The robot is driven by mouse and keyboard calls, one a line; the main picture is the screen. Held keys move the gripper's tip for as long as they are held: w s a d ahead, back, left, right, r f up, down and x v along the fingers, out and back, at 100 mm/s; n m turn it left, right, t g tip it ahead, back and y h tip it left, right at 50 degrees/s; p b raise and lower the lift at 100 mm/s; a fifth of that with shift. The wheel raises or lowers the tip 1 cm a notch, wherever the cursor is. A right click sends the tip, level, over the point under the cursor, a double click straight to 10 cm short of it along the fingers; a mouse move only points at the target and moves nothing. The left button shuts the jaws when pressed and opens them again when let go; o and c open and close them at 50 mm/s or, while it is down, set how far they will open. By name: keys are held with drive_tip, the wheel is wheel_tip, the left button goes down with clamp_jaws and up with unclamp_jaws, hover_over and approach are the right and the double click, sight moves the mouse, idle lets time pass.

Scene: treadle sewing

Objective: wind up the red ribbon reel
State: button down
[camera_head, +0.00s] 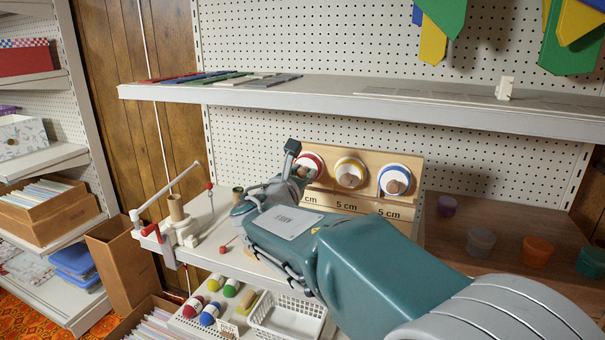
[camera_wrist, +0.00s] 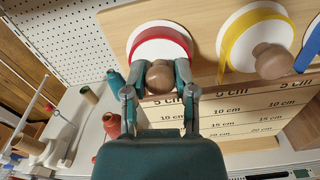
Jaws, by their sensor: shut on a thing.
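The red ribbon reel (camera_head: 311,157) is a white disc with a red band and a brown knob, mounted on a wooden board (camera_head: 417,170). In the wrist view the reel (camera_wrist: 160,47) fills the upper middle, and its knob (camera_wrist: 159,76) sits between my two fingers. My gripper (camera_wrist: 160,84) is shut on this knob, a finger on each side. In the head view my gripper (camera_head: 298,172) is at the reel and hides part of it. No loose red ribbon tail shows clearly below the reel; my gripper covers that area.
A yellow reel (camera_head: 350,173) and a blue reel (camera_head: 394,180) sit to the right on the same board. A shelf (camera_head: 400,105) runs above. A clamp-like winder (camera_head: 178,225) and spools stand to the left. Paint pots (camera_head: 481,242) stand at the right.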

drive_tip(key=shift+a+f+n, duration=0.1)
drive_tip(key=shift+f+n, duration=0.35)
drive_tip(key=shift+n, duration=0.45)
drive_tip(key=shift+c, duration=2)
unclamp_jaws()
drive_tip(key=shift+a+r, duration=0.1)
drive_tip(key=shift+r, duration=0.05)
drive_tip(key=shift+r, duration=0.1)
drive_tip(key=v, duration=1.2)
drive_tip(key=shift+w, duration=0.1)
